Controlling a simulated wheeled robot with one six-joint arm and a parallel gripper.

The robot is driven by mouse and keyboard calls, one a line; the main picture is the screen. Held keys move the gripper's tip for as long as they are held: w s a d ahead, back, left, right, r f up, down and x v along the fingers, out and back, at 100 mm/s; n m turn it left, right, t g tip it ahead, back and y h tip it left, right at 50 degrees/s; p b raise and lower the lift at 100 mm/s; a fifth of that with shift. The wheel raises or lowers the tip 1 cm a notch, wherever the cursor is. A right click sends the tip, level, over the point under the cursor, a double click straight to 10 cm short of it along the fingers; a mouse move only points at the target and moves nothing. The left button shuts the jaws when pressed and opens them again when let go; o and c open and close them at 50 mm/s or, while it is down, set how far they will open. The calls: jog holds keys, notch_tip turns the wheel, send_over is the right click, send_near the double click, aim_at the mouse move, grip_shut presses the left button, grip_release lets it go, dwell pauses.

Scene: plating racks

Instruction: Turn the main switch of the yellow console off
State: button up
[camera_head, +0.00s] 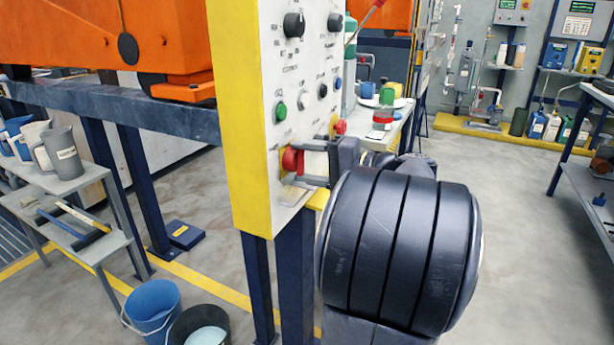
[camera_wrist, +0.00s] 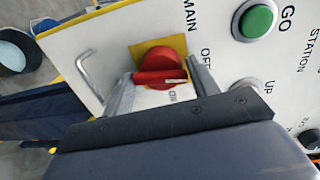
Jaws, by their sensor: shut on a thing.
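The yellow console (camera_head: 242,120) has yellow sides and a white face with knobs and buttons. Its main switch is a red knob (camera_head: 291,160) on a yellow plate low on the face. In the wrist view the red knob (camera_wrist: 158,66) lies between my two fingers, with the labels MAIN, OFF and ON around it. A white mark shows at the right end of its bar, near the ON label; its exact setting is hard to tell. My gripper (camera_head: 303,163) reaches in from the right, shut on the knob. The finger contacts are partly hidden.
A green button (camera_head: 280,111) sits above the switch, also seen in the wrist view (camera_wrist: 258,20). A second red knob (camera_head: 340,127) is close by on the right. Buckets (camera_head: 152,307) stand on the floor below left.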

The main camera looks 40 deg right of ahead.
jog(key=shift+r+n+b, duration=0.15)
jog(key=shift+n+b, duration=0.65)
jog(key=shift+r, duration=0.15)
jog(key=o, duration=0.7)
jog(key=shift+o, duration=0.2)
jog(key=shift+s, duration=0.1)
jog(key=f+p+v, duration=0.1)
jog(key=p+v, duration=0.1)
jog(key=v, duration=0.8)
jog(key=shift+s+r, duration=0.3)
jog(key=shift+r, duration=0.05)
